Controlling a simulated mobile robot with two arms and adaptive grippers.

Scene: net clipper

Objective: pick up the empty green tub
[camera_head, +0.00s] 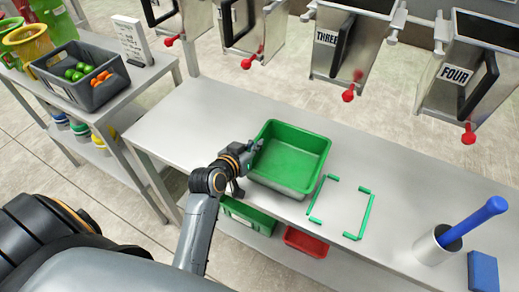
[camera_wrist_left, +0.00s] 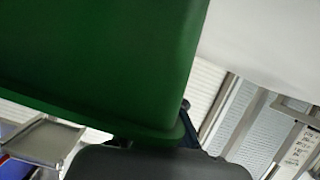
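The green tub (camera_head: 290,160) stands upright and empty on the grey metal table, close to its front edge. My left gripper (camera_head: 248,166) is at the tub's left side, with its fingers close to the left wall and rim. The frames do not show clearly whether the fingers have closed on the rim. In the left wrist view the tub's green wall (camera_wrist_left: 100,60) fills the upper left, very near the camera, and hides much of the fingers. My right gripper is not in view.
A green outline (camera_head: 341,206) is marked on the table right of the tub. A blue-handled brush in a holder (camera_head: 436,246) and a blue block (camera_head: 482,272) stand at the right. Green and red bins (camera_head: 306,242) sit below. Numbered hoppers (camera_head: 342,45) line the back.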

